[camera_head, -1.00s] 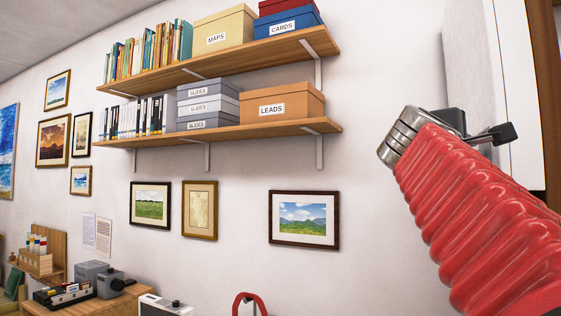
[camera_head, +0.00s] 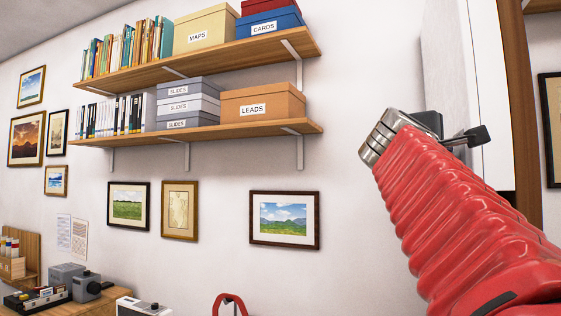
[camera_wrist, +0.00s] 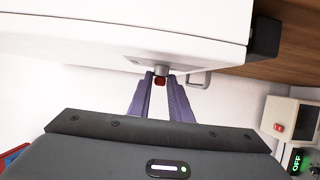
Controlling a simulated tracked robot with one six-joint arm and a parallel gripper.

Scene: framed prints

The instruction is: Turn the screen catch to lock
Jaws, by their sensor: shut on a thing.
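In the wrist view, my gripper (camera_wrist: 159,78) reaches up with its two purple fingers to the underside of a white housing (camera_wrist: 130,30). The fingertips are shut on a small red-tipped catch (camera_wrist: 160,83) that hangs from a short grey stem. A grey metal loop (camera_wrist: 197,79) sits just right of the fingers, under the same housing. In the head view, my red-sleeved arm reaches up at the right beside the white casing (camera_head: 490,90). The catch and my fingertips cannot be made out there.
A black end block (camera_wrist: 264,38) juts from the housing's right end. At the wrist view's right edge is a box with a red button (camera_wrist: 279,127) and a green "OFF" readout. Shelves (camera_head: 215,135) with boxes and books hang left of my arm, above framed prints (camera_head: 284,219).

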